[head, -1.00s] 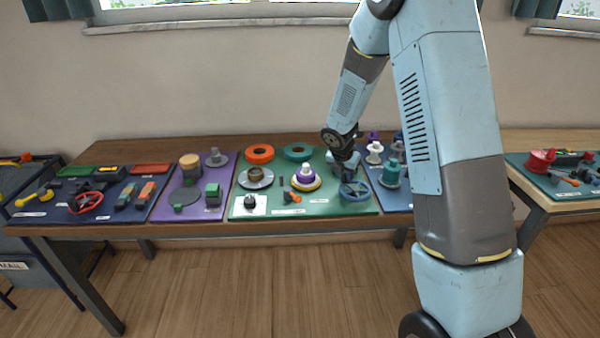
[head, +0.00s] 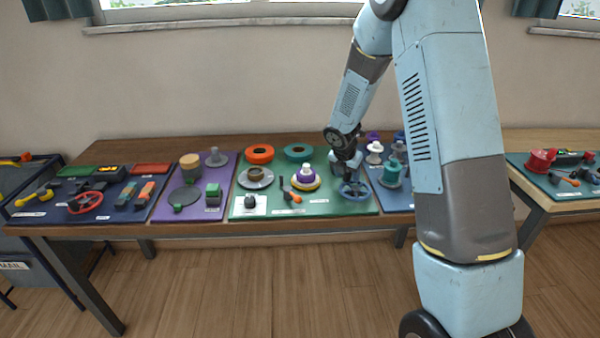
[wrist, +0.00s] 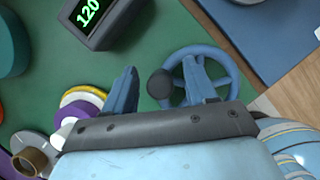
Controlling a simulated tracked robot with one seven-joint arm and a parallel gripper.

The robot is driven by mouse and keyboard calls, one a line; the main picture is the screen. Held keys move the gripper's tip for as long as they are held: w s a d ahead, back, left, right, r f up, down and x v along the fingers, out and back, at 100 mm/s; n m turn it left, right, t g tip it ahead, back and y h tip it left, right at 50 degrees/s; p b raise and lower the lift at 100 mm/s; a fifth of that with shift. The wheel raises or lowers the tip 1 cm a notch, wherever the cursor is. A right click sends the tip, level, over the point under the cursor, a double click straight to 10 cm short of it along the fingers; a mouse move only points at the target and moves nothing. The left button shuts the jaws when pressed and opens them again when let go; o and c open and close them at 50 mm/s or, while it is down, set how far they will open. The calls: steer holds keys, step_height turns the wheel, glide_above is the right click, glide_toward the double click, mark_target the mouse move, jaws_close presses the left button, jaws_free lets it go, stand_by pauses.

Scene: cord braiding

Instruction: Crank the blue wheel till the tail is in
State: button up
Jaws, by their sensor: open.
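The blue wheel (head: 355,195) lies near the front right of the green mat. In the wrist view the blue wheel (wrist: 234,72) shows its rim and spokes, with a dark round knob (wrist: 160,83) at its left side. My gripper (wrist: 160,88) is open, its two blue fingers apart, with the knob between them in the picture. I cannot tell whether either finger touches it. The right finger covers part of the wheel. In the head view my gripper (head: 348,177) is just above the wheel. A box with a green display (wrist: 90,12) reads 120. No cord tail can be made out.
The green mat (head: 330,207) also holds an orange ring (head: 260,154), a teal ring (head: 298,152), a purple-and-white spool (head: 305,176) and an orange-handled crank (head: 293,196). Teal and white spools stand to the right. The table's front edge is close to the wheel.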

steer(key=s+r+m, duration=0.4)
steer(key=s+r, duration=0.2)
steer(key=r, duration=0.4)
steer(key=s+r+m, duration=0.3)
steer(key=s+r, duration=0.2)
steer(key=r, duration=0.6)
steer(key=s+d+r+m+t+y, duration=0.1)
steer(key=s+r+m, duration=0.3)
steer(key=s+m, duration=0.7)
steer(key=s+d+r+m+t+y, duration=0.1)
steer(key=s+r+m, duration=0.4)
steer(key=s+m, duration=0.5)
steer(key=s, duration=0.5)
steer(key=shift+s+d+r+m+y, duration=0.2)
steer(key=shift+d+m+y, duration=0.1)
steer(key=shift+m, duration=0.1)
